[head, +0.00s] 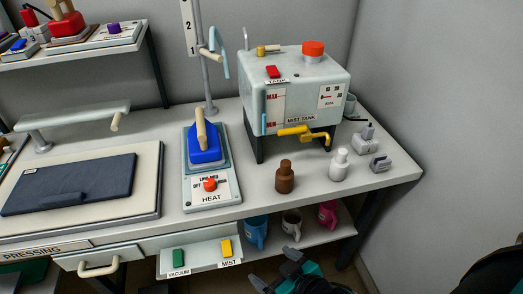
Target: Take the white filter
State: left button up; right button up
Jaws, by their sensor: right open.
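A small white bottle-shaped piece (339,166) stands upright on the table, right of a similar brown one (285,178). It looks like the white filter, but I cannot tell for sure. My right gripper (278,270) is at the bottom middle, in front of and below the table's edge. It is open and empty, apart from both pieces. My left gripper is not in view.
The mist tank (300,90) with its yellow tap (300,131) stands behind the pieces. Grey fittings (366,138) lie to the right. Mugs (292,224) stand on the lower shelf. The iron (203,143) is left. Table front near the pieces is clear.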

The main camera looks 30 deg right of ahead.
aim_at(339, 165)
jog(key=l+z, duration=0.15)
jog(key=z, duration=1.3)
